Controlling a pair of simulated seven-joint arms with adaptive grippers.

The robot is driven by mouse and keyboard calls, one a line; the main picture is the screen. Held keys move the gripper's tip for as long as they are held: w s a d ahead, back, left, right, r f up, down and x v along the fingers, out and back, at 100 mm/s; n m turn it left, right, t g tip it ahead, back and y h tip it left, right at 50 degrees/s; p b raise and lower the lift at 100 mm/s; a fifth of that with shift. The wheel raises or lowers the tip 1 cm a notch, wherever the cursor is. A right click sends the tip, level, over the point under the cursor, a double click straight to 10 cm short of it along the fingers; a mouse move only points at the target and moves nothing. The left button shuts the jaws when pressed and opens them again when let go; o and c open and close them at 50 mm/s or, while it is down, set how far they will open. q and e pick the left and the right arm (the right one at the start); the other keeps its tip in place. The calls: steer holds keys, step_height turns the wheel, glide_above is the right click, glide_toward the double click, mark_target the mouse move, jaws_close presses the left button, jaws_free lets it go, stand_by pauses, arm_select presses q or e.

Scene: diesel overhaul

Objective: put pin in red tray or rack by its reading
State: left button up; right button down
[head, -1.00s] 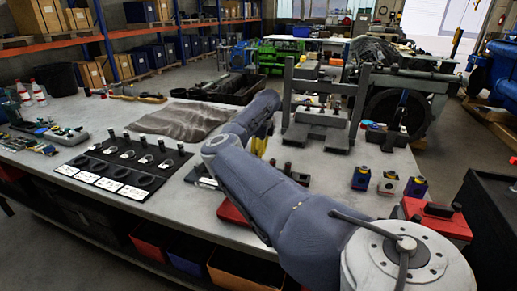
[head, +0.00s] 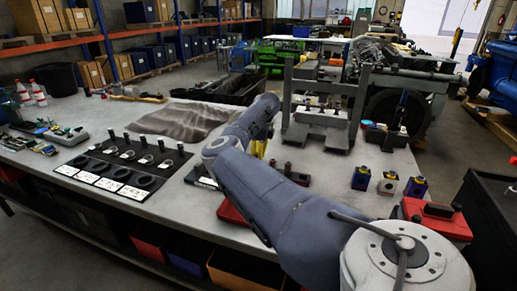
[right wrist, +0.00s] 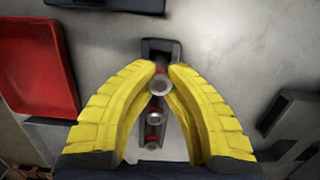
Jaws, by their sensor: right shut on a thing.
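My right gripper (right wrist: 160,72) is shut on a pin (right wrist: 161,86), whose round metal end shows between the yellow fingertips in the right wrist view. The pin is over or in a dark narrow holder (right wrist: 160,46); I cannot tell whether it is clear of it. Two more round pin ends show between the fingers. In the head view my arm hides most of this gripper (head: 260,148). The red tray (head: 230,213) is partly behind my arm; it also shows in the right wrist view (right wrist: 35,65). A black rack (head: 150,157) with white labels stands on the left. My left gripper is out of view.
A red box (head: 436,217) with a black part lies at the right edge. A grey metal fixture (head: 325,125) stands behind. A brown cloth (head: 182,121) lies behind the rack.

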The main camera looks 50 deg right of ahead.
steer(key=shift+f, duration=0.7)
stand_by(0.6)
steer(key=c, duration=0.9)
jaws_free()
steer(key=shift+r, duration=0.1)
steer(key=shift+r, duration=3.9)
